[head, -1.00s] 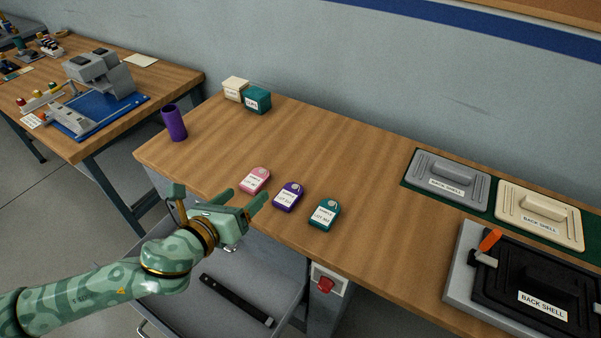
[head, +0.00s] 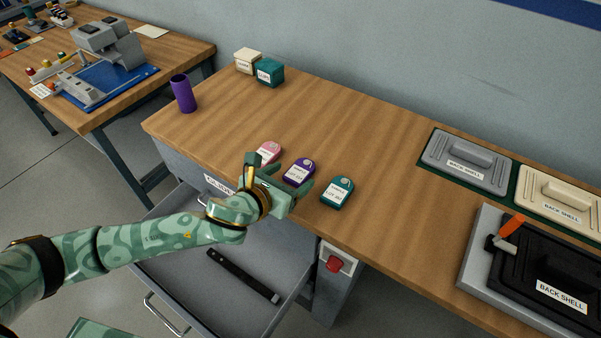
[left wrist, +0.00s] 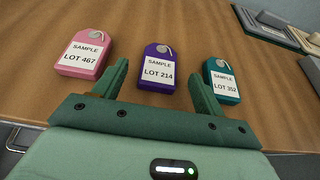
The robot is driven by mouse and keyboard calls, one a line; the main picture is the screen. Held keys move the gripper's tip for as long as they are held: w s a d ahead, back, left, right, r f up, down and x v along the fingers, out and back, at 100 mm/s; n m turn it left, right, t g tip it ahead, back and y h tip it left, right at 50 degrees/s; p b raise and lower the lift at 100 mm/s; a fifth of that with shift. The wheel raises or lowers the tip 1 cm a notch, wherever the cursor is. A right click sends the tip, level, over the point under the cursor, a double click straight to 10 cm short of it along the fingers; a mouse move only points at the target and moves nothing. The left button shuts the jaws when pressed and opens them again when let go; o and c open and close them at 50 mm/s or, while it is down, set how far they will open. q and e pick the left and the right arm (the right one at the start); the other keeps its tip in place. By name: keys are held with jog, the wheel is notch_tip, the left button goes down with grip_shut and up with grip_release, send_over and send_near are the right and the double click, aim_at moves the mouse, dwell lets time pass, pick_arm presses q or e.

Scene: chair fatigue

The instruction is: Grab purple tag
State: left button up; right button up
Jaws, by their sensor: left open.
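The purple tag (head: 299,171) lies flat on the wooden bench near its front edge, between the pink tag (head: 269,152) and the teal tag (head: 337,191). In the left wrist view the purple tag (left wrist: 158,66) reads "SAMPLE LOT 214" and lies ahead of my open jaws, roughly centred between them. The pink tag (left wrist: 84,54) is left of the left finger, and the teal tag (left wrist: 221,80) is just beyond the right finger. My left gripper (head: 282,172) is open and empty at the bench's front edge, also seen in the left wrist view (left wrist: 160,88).
An open grey drawer (head: 215,290) with a black bar (head: 243,276) is below the bench (head: 370,150). A red button (head: 333,264) is on the bench front. A purple cup (head: 183,93) stands far left. Shell panels (head: 465,157) and a black fixture (head: 540,265) occupy the right.

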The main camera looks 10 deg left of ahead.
aim_at(298, 173)
pick_arm(q)
jog(key=x, duration=0.3)
jog(key=shift+f+b, duration=0.15)
jog(key=shift+b, duration=0.15)
jog(key=shift+s, duration=0.1)
jog(key=c, duration=1.1)
jog(key=shift+o, duration=0.2)
jog(key=shift+r, duration=0.2)
